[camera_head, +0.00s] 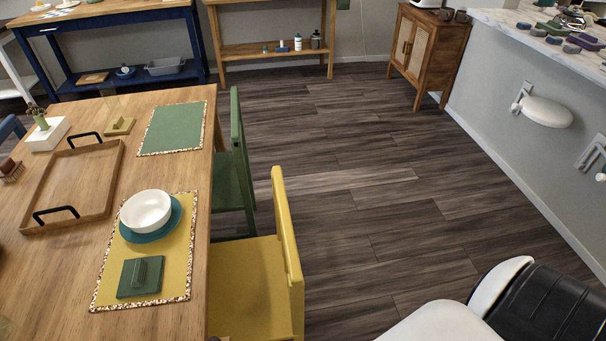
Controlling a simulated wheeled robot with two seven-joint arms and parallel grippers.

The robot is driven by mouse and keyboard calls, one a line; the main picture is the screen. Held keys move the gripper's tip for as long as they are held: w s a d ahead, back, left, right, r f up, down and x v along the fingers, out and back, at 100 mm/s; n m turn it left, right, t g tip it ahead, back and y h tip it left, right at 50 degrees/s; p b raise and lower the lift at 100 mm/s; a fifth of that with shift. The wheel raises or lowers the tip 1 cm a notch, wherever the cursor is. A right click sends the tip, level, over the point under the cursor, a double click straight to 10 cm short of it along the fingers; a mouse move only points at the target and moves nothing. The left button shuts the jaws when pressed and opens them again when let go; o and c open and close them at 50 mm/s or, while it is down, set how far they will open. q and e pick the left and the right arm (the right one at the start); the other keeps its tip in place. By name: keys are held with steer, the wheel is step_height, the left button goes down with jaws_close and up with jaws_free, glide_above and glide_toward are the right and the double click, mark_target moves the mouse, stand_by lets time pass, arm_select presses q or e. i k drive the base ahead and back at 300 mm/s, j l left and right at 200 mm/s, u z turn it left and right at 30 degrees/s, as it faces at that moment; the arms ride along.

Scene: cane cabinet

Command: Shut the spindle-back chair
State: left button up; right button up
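A yellow chair (252,287) stands at the right side of the wooden dining table (60,240), with its seat showing between the table edge and its backrest. Its backrest (287,240) is seen almost edge-on, so I cannot tell whether it has spindles. A green chair (236,170) stands beyond it at the same side, its backrest closer to the table edge. Its back is also seen nearly edge-on. Part of the yellow chair is cut off by the bottom edge of the view. Neither of my grippers is in view; a white and black part of me shows at the bottom right.
The table holds a wooden tray (38,219), a white bowl (146,211) and placemats. Dark plank floor (390,190) is clear right of the chairs. A cane cabinet (424,50) stands at the back; a marble-topped counter (490,17) with wall-mounted round seats (546,112) is right.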

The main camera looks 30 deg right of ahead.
mark_target(256, 290)
steer(key=z, duration=0.9)
steer(key=k+l+u, duration=0.1)
steer(key=k+l, duration=0.15)
steer(key=l, duration=0.15)
